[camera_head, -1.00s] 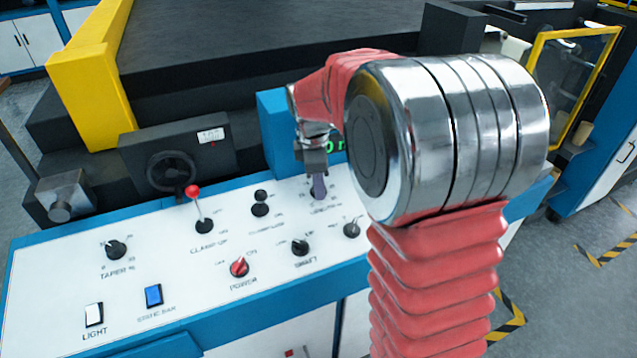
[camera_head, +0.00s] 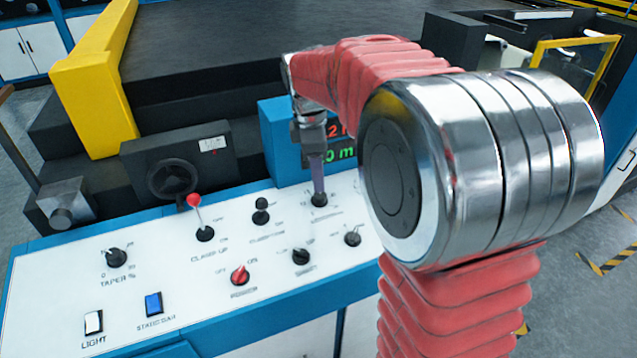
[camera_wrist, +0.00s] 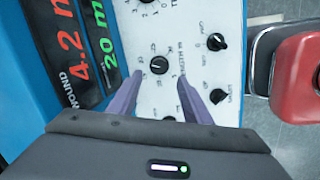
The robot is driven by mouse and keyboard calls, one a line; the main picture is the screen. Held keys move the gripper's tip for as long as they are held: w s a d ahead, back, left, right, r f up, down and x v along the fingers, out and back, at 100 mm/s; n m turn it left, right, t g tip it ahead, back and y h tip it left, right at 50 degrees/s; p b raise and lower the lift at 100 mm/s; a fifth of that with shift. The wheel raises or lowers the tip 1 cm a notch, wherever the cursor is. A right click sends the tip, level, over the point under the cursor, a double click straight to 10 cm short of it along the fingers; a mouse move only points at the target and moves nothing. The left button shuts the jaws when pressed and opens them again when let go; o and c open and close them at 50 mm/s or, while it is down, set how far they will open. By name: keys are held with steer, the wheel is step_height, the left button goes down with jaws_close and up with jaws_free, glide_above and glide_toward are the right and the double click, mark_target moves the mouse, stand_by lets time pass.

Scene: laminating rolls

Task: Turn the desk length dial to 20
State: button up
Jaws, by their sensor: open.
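The length dial (camera_head: 319,199) is a small black knob on the white sloping panel, below the display. In the wrist view the dial (camera_wrist: 158,65) shows between my fingertips, with a ring of small printed marks around it. Which mark its pointer faces is too small to tell. My gripper (camera_head: 317,187) has purple fingers pointing down over the dial. In the wrist view my gripper (camera_wrist: 159,80) is open, with a gap between each finger and the knob. The display (camera_wrist: 95,45) shows red 4.2 m, labelled wound, and green 20 m.
Other controls are close by: a two-lobed black knob (camera_head: 261,211), a red-balled clamp lever (camera_head: 199,218), a red power knob (camera_head: 240,275), and black knobs at the front (camera_head: 301,257) and right (camera_head: 353,239). A blue display housing (camera_head: 280,140) stands just behind the dial.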

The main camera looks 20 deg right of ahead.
steer(key=shift+s+a+r, duration=0.1)
steer(key=shift+a+r, duration=0.05)
steer(key=shift+r, duration=0.75)
steer(key=shift+s+a+r, duration=0.1)
steer(key=shift+s+r, duration=0.05)
steer(key=shift+r, duration=0.8)
steer(key=shift+s+a+r, duration=0.1)
steer(key=shift+a+r, duration=0.05)
steer(key=shift+r, duration=0.75)
steer(key=s+a+f+m+t, duration=0.1)
steer(key=s+a+m, duration=0.2)
steer(key=s, duration=0.4)
steer(key=s+a+f+m+t+y, duration=0.1)
steer(key=s+a+f+m, duration=0.1)
steer(key=s+m, duration=0.4)
steer(key=s+a+f+m+t, duration=0.1)
steer(key=s+a+m, duration=0.3)
steer(key=s, duration=0.6)
steer(key=shift+s+f+m+t+y, duration=0.3)
steer(key=shift+m+t, duration=0.2)
steer(key=shift+m, duration=0.1)
steer(key=shift+c, duration=0.6)
